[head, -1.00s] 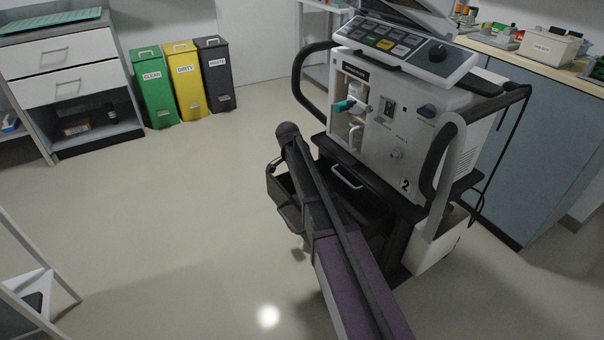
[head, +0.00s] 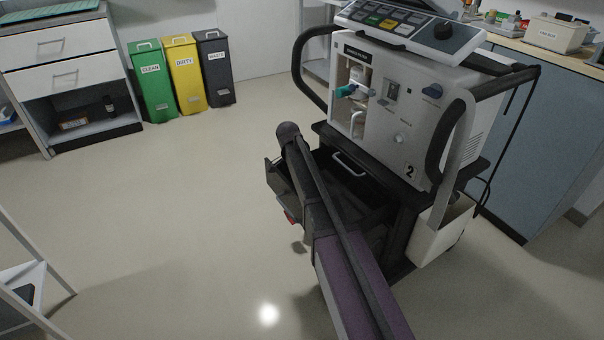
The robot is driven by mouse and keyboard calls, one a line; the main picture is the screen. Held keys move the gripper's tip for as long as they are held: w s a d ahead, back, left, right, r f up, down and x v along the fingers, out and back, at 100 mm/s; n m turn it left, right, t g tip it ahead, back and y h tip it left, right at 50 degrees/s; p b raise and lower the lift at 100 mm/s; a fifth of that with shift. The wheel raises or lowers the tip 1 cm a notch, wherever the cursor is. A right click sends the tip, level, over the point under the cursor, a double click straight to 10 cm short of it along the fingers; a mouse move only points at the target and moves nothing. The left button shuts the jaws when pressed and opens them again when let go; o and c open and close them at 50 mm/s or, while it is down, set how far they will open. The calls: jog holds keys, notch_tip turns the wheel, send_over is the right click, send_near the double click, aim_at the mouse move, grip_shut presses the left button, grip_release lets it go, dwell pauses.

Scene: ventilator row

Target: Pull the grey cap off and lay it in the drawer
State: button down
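The ventilator (head: 390,100) stands right of centre in the head view, its front facing lower left. A small grey-blue piece (head: 364,93) sits beside a teal fitting (head: 345,90) in its recess. A round grey port piece (head: 399,138) is lower on the panel. I cannot tell which of these is the grey cap. Under the ventilator, a dark drawer (head: 284,190) appears pulled out toward the left, partly behind my arm. A small red patch shows at its lower front. My arm crosses in front of the trolley; my gripper cannot be made out.
Green (head: 153,85), yellow (head: 186,75) and dark grey (head: 215,70) bins stand against the back wall. A white drawer cabinet (head: 65,50) is at upper left. A blue-grey counter (head: 545,120) is at right. A white frame (head: 30,290) stands at lower left. The floor between is clear.

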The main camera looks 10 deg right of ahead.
jog(key=shift+c, duration=1.1)
grip_release()
jog(key=shift+r, duration=0.1)
jog(key=p+v, duration=0.2)
jog(key=d+p+v, duration=0.1)
jog(key=p+v, duration=0.4)
jog(key=p, duration=0.1)
jog(key=shift+w+d+r, duration=0.2)
jog(key=shift+d+r, duration=0.1)
jog(key=shift+r, duration=0.25)
